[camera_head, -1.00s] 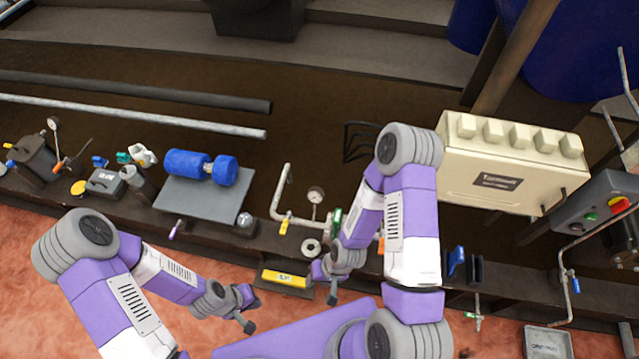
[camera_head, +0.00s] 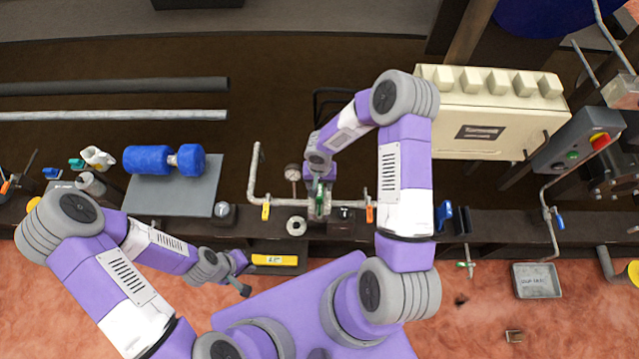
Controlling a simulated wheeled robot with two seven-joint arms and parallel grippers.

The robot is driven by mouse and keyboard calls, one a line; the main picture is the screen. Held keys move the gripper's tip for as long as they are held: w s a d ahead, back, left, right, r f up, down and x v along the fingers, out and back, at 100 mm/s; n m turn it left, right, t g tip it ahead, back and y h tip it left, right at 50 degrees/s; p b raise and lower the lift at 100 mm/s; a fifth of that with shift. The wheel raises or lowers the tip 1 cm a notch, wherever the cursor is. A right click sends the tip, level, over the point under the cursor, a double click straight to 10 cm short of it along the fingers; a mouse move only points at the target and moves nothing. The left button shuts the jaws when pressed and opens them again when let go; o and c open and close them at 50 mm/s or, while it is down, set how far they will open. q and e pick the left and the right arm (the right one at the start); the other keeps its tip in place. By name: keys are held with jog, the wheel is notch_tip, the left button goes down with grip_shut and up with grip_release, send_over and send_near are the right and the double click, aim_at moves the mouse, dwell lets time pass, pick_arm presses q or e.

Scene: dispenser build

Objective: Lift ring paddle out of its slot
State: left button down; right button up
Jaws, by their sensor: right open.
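My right gripper (camera_head: 319,186) is open and points down at the middle of the grey pipe run, over a green piece (camera_head: 319,199) at a fitting. Its fingers are small and partly hidden, so I cannot tell whether they touch it. I cannot pick out the ring paddle or its slot for sure; the fitting under the gripper is partly covered. A grey ring (camera_head: 296,226) lies on the bench just left of the fitting. My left gripper (camera_head: 243,277) is low at the bench's front edge; its jaw opening is unclear and I see nothing in it.
The pipe (camera_head: 254,175) has yellow (camera_head: 265,212) and orange (camera_head: 369,212) handles and a gauge (camera_head: 293,172). A yellow level (camera_head: 274,260) lies in front. Left is a blue motor (camera_head: 150,160) on a grey plate (camera_head: 201,195); right is a cream box (camera_head: 530,116).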

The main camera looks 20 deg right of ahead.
aim_at(320, 193)
jog(key=shift+w+d+f, duration=0.1)
jog(key=shift+d+f, duration=0.1)
jog(key=shift+f, duration=0.2)
notch_tip(320, 193, down, 7)
jog(key=shift+r+b, duration=0.2)
jog(key=shift+b, duration=1)
grip_shut()
jog(key=shift+r+p, duration=3.1)
jog(key=shift+r, duration=2.45)
